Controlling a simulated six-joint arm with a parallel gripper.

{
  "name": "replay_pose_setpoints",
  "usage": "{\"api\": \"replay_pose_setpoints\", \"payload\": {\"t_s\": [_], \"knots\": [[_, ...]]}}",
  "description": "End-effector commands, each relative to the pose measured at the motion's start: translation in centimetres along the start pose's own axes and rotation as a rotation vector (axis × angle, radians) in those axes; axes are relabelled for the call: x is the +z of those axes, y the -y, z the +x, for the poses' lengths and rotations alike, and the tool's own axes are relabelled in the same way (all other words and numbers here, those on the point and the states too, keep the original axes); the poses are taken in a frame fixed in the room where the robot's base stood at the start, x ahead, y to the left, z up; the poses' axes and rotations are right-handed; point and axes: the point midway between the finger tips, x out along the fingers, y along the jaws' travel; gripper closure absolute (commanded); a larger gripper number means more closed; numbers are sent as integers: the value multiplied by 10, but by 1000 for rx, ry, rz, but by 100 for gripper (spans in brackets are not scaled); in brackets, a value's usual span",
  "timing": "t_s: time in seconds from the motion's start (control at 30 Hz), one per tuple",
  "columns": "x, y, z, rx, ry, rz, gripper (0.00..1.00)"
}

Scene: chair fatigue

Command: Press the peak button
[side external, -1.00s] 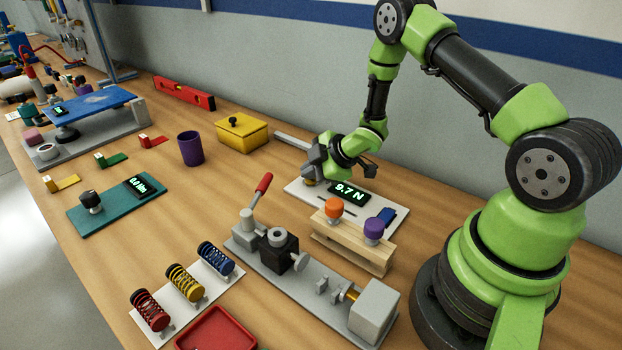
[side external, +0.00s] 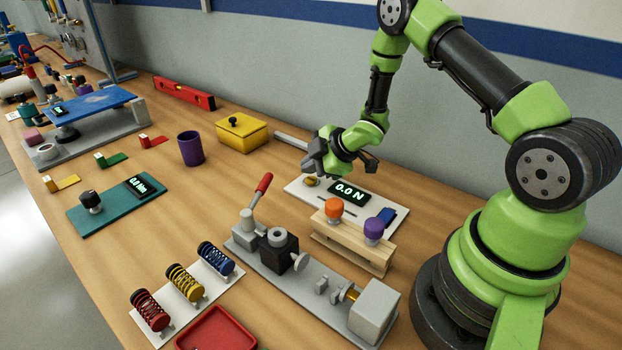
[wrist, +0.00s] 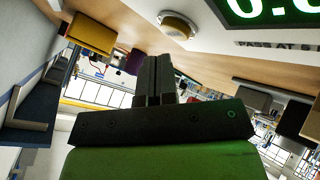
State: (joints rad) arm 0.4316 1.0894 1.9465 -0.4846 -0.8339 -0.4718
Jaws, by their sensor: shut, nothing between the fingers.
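A white plate (side external: 294,188) carries a dark display (side external: 350,194) with green digits reading 0.0 N; part of it shows in the wrist view (wrist: 270,12). A round gold pad (side external: 311,182) sits at the plate's left end, and it also shows in the wrist view (wrist: 178,25). A blue piece (side external: 387,214) is at the plate's right end. I cannot read a label marking any of these as the peak button. My gripper (side external: 309,166) is shut and empty, a little above the gold pad and apart from it. Its closed fingers show in the wrist view (wrist: 157,62).
A wooden block with an orange knob (side external: 333,207) and a purple knob (side external: 374,229) stands just in front of the plate. A yellow box (side external: 241,135) and purple cup (side external: 191,149) are to the left. A grey fixture with a red lever (side external: 263,183) is nearer.

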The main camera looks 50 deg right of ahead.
Motion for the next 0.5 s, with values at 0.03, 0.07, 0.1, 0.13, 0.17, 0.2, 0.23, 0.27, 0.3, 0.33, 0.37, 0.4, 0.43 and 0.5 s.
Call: {"api": "replay_pose_setpoints", "payload": {"t_s": [0.03,0.07,0.1,0.13,0.17,0.2,0.23,0.27,0.3,0.33,0.37,0.4,0.43,0.5], "knots": [[0,0,0,0,0,0,100],[0,0,0,0,0,0,100],[0,0,0,0,0,0,100],[0,0,0,0,0,0,100],[-1,-1,-1,1,-1,-1,100],[-2,-3,-3,2,-1,-1,100],[-4,-4,-5,2,-2,-2,100],[-5,-6,-7,2,-2,-2,100],[-8,-8,-10,2,-2,-3,100],[-9,-9,-12,2,-1,-2,100],[-10,-11,-14,2,-1,-2,100],[-13,-13,-17,2,-2,-2,100],[-14,-14,-19,3,-2,-3,100],[-18,-18,-24,2,-1,-2,100]]}}
